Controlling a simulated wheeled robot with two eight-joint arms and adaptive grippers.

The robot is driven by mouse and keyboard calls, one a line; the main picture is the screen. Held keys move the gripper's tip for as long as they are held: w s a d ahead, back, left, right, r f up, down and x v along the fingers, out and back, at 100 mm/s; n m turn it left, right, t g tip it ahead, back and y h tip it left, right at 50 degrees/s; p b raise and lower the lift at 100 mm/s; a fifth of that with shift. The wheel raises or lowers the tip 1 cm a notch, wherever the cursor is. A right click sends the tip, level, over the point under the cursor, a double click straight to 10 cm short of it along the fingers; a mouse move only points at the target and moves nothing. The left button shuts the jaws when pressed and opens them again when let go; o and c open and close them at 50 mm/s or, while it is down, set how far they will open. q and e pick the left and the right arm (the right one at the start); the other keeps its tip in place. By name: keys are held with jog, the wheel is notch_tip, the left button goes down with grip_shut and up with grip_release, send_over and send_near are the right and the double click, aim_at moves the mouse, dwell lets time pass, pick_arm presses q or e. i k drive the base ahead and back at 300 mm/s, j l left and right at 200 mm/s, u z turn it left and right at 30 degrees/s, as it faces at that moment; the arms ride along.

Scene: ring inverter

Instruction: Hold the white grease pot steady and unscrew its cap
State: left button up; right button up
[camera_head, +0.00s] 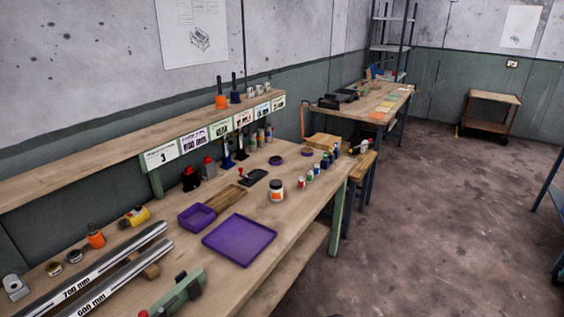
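A white pot with a dark cap and an orange label (276,191) stands upright on the wooden workbench (296,218), right of the middle of the bench. It looks like the grease pot. The cap (277,182) sits on top of it. Nothing touches the pot. Neither of my grippers shows in the head view.
A purple tray (239,240) lies in front and left of the pot, with a smaller purple bin (197,217) beyond it. Several small bottles (310,176) stand to the right. Long metal tubes (110,272) lie at the front left. A shelf (120,153) runs along the back.

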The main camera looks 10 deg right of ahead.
aim_at(276, 196)
jog(key=i+l+u, duration=0.1)
jog(key=u, duration=0.3)
jog(key=l+u, duration=0.4)
jog(key=i+l+u, duration=0.15)
jog(key=l+u, duration=0.15)
jog(key=l, duration=0.75)
jog(key=l+u, duration=0.3)
jog(key=l, duration=2.3)
jog(key=l+u, duration=0.1)
jog(key=l, duration=1.35)
jog(key=k, duration=0.05)
